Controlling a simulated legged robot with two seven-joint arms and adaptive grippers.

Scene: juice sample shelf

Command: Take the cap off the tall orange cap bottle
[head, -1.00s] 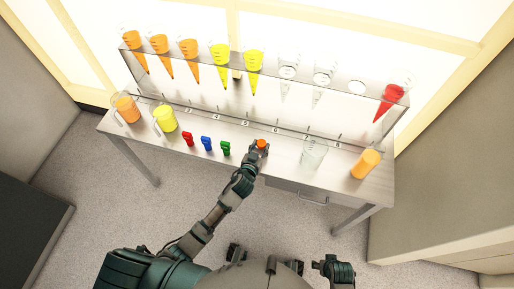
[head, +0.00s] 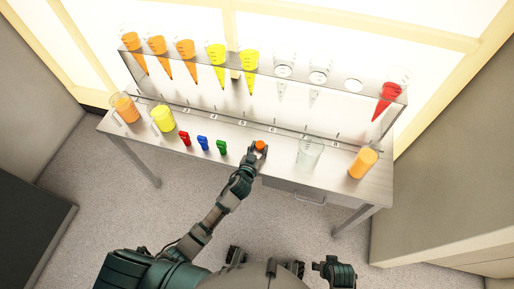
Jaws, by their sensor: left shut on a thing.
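A small orange cap (head: 260,145) shows at the fingertips of my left gripper (head: 257,151), over the front middle of the table. My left gripper is shut on it. Seen from above, any bottle under this cap is hidden, so I cannot tell whether the cap sits on a bottle. My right gripper (head: 320,266) is low at the bottom, away from the table, too small and dark to tell if open.
The metal table (head: 285,171) holds an orange beaker (head: 125,108), a yellow beaker (head: 163,119), red (head: 184,138), blue (head: 203,142) and green (head: 222,147) clips, and an empty glass beaker (head: 309,153). Behind, a clear rack (head: 300,75) holds several cones. Free table lies right of my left gripper.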

